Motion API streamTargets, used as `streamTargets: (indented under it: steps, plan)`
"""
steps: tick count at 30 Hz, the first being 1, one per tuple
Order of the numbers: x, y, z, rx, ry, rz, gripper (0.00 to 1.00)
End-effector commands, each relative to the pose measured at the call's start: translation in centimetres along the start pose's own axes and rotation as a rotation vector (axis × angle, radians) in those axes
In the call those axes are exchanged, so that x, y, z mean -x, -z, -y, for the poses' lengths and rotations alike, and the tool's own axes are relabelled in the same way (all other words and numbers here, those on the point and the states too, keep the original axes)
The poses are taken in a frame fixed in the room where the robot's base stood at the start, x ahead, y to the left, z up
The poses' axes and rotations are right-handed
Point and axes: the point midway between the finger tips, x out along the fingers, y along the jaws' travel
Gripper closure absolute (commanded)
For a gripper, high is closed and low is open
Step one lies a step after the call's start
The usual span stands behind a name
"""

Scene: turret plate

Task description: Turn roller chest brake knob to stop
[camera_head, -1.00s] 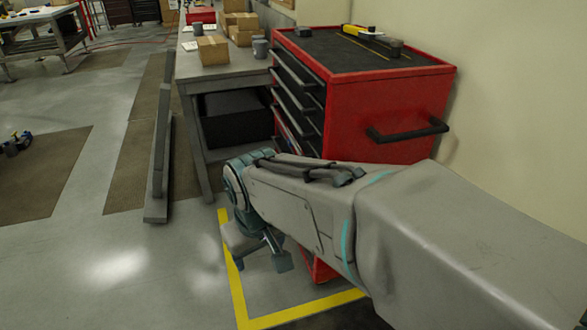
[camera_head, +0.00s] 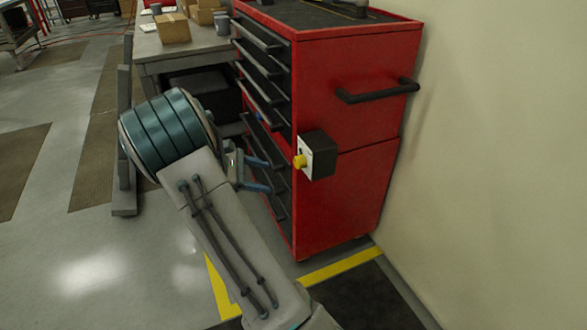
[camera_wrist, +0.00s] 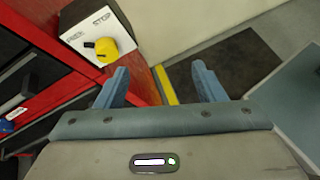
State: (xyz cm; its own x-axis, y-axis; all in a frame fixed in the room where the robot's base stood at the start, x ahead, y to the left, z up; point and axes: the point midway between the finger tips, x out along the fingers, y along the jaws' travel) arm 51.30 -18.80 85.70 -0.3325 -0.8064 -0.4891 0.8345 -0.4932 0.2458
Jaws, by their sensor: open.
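The red roller chest (camera_head: 345,120) stands against the wall, with black drawers on its left face. A black box with a pale front plate (camera_head: 305,158) sits on its near side and carries the yellow brake knob (camera_head: 299,161). In the wrist view the yellow knob (camera_wrist: 107,49) lies on a white plate (camera_wrist: 98,33) marked STOP at its upper right; the other label is too small to read surely. A dark pointer shows on the knob's left. My gripper (camera_head: 268,176) is open and empty, left of the knob and apart from it. In the wrist view its fingers (camera_wrist: 160,88) point below and right of the knob.
A black handle (camera_head: 378,91) sticks out from the chest above the knob box. The wall (camera_head: 480,150) is close on the right. A workbench (camera_head: 185,45) with boxes stands behind on the left. Yellow tape (camera_head: 340,265) marks the floor by the chest.

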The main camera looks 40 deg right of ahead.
Motion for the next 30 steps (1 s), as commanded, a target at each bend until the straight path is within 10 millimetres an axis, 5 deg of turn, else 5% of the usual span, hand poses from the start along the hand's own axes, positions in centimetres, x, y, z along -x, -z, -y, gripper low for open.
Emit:
streamTargets:
  steps: [6,13,20,30]
  plan:
    - [-2.1,5.0,-3.8,0.188,-0.127,0.274,0.37]
    - [-2.3,7.8,-5.9,0.296,-0.209,0.451,0.37]
    - [-3.1,7.8,-6.7,0.319,-0.224,0.492,0.37]
    - [-8.9,5.0,-8.4,0.317,-0.221,0.489,0.37]
